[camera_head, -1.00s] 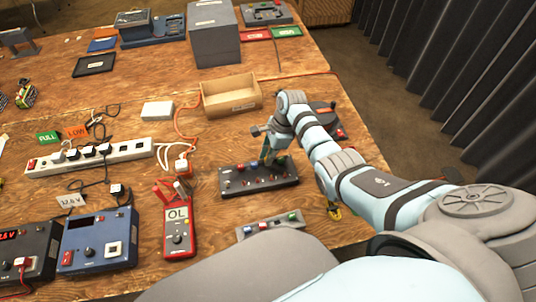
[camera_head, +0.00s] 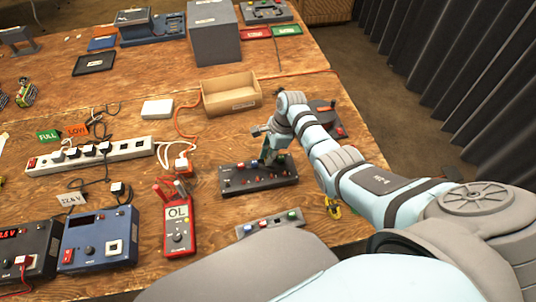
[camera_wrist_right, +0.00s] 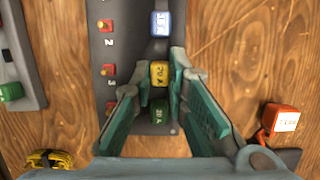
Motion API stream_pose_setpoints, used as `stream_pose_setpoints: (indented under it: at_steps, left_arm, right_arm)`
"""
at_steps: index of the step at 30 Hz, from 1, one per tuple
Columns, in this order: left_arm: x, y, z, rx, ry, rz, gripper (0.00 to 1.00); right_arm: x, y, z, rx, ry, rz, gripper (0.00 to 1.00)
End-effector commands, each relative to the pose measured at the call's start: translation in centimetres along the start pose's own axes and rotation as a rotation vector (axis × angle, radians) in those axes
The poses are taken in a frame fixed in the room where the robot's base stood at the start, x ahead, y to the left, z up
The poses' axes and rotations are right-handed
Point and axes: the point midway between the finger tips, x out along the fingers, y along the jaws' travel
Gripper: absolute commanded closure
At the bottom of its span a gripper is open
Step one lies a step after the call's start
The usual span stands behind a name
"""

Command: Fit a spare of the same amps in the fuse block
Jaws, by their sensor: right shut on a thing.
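The dark fuse block (camera_head: 232,187) lies on the wooden bench, with a row of coloured fuses and red indicators. My right gripper (camera_head: 268,160) is over its right half. In the right wrist view the fingertips (camera_wrist_right: 160,75) are shut on a yellow fuse (camera_wrist_right: 159,73), marked 20 A as far as I can read. It stands in line with the block's fuse row; how deep it sits I cannot tell. A blue fuse (camera_wrist_right: 160,23) is beyond it, and a green fuse (camera_wrist_right: 158,111) is nearer, between the fingers. My left gripper is out of view.
A grey spares strip (camera_head: 245,232) with coloured fuses lies in front of the block. A red multimeter (camera_head: 178,235) reading OL stands to the left. An open wooden tray (camera_head: 232,106) is behind. A yellow coil (camera_wrist_right: 47,160) and an orange tagged item (camera_wrist_right: 281,120) flank the gripper.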

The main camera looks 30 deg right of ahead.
Motion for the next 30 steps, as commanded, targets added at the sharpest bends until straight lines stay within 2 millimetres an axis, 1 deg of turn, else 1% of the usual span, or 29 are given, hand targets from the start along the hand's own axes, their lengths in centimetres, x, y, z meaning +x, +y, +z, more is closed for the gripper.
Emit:
stream_pose_setpoints:
  at_steps: [11, 20, 30]
  left_arm:
    - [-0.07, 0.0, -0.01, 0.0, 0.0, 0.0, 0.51]
    - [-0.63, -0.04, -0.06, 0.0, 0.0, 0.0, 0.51]
    - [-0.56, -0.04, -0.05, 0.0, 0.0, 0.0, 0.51]
  right_arm:
    - [-0.01, 0.0, 0.01, 0.0, 0.0, 0.0, 1.0]
    - [-0.06, -0.01, 0.02, -0.001, 0.0, 0.0, 1.0]
    - [0.05, 0.0, -0.01, -0.001, 0.0, 0.0, 1.0]
